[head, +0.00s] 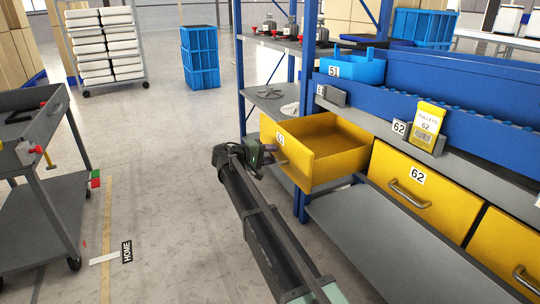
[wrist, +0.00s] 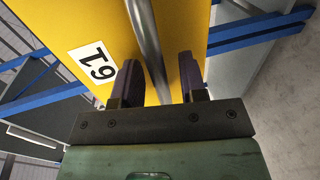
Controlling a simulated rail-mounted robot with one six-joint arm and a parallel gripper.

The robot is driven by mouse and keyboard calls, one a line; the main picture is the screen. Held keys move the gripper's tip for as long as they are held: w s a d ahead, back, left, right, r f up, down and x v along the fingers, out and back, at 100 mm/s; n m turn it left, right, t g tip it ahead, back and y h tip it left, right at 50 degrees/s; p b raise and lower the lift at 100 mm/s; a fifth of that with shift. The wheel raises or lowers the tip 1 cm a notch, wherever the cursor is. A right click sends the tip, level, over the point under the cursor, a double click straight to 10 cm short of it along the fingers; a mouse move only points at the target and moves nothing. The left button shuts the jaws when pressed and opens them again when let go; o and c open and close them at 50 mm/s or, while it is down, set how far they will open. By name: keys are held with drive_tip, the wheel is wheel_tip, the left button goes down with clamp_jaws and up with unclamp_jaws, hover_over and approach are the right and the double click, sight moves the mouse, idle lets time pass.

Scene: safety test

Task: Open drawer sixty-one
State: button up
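Yellow drawer sixty-one (head: 342,166) is pulled well out of the shelf in the head view, and its inside looks empty. Its front, with the label "61" (wrist: 92,63), fills much of the wrist view. The metal handle (wrist: 148,35) runs between the two fingers of my gripper (wrist: 159,62). The fingers stand on either side of the bar, with visible gaps, so my gripper looks open around the handle. In the head view my gripper (head: 265,153) is at the drawer front, and the handle is partly hidden.
Closed yellow drawer 62 (head: 395,170) is right of the open one. A blue upright (head: 299,205) and grey lower shelf (head: 375,250) are close by. A grey cart (head: 50,205) stands at left. Blue crates (head: 200,57) stand behind. The floor between is clear.

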drive_tip(key=p+v, duration=0.2)
drive_tip(key=v, duration=0.8)
drive_tip(key=shift+s+a, duration=0.15)
drive_tip(key=shift+a, duration=0.25)
